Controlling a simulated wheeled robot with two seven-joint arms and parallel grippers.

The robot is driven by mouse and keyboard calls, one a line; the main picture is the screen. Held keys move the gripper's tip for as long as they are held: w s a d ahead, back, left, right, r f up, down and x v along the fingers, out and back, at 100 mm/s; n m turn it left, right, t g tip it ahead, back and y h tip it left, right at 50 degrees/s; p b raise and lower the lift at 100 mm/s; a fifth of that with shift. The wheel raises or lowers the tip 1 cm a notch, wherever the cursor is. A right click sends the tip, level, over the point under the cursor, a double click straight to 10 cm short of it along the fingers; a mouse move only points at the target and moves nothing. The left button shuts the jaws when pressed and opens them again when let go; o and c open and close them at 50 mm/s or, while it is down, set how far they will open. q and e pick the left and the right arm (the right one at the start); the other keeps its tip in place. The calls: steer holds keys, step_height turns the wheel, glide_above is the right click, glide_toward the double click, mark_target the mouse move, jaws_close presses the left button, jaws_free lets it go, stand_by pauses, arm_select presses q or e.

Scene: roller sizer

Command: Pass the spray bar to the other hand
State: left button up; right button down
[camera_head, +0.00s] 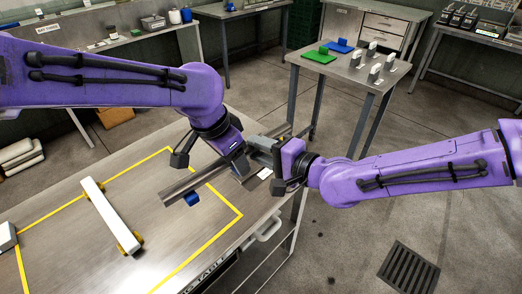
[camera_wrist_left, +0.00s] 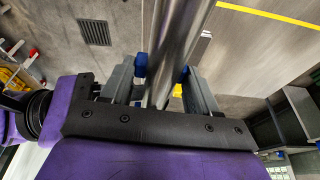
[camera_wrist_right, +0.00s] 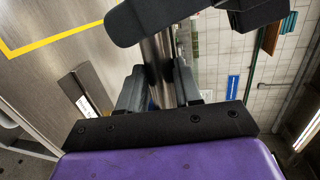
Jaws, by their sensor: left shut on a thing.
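The spray bar (camera_head: 188,184) is a grey metal bar held above the workbench, with a blue part (camera_head: 192,199) under its near end. My left gripper (camera_head: 240,163) is shut on it; its fingers lie on both sides of the bar (camera_wrist_left: 166,60) in the left wrist view. My right gripper (camera_head: 272,150) is at the bar's far part, close beside the left one. In the right wrist view its fingers (camera_wrist_right: 158,88) lie on both sides of the bar (camera_wrist_right: 157,60); whether they press on it I cannot tell. The grippers hide the bar's middle.
The workbench (camera_head: 130,178) has a yellow taped outline. A white bar with yellowish ends (camera_head: 108,215) lies inside it. A side table (camera_head: 345,75) behind carries green and blue pieces and several small blocks. A floor grate (camera_head: 408,268) is at the lower right.

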arm_select(q)
steer(key=o, duration=1.5)
steer(key=shift+r, duration=0.2)
steer(key=shift+c, duration=0.2)
steer(key=shift+r, duration=0.1)
steer(key=v, duration=1.1)
steer(key=shift+r, duration=0.4)
